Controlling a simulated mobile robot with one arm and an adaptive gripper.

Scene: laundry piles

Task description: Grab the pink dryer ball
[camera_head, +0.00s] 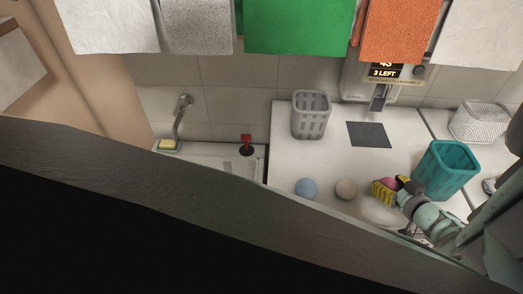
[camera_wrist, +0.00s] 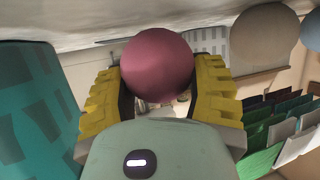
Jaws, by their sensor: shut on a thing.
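The pink dryer ball (camera_wrist: 157,70) sits between the two yellow ridged fingers of my gripper (camera_wrist: 160,92) in the wrist view. The fingers are shut on it, one on each side. In the head view my gripper (camera_head: 389,189) is low over the white counter, beside the teal basket, and part of the pink ball (camera_head: 388,183) shows between the fingers. I cannot tell from these views whether the ball still touches the counter.
A teal basket (camera_head: 446,170) stands close right of my gripper. A beige ball (camera_head: 346,189) and a blue ball (camera_head: 306,188) lie to the left. A grey basket (camera_head: 311,115) and dark square (camera_head: 369,134) are behind; towels hang above. A dark beam blocks the lower left.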

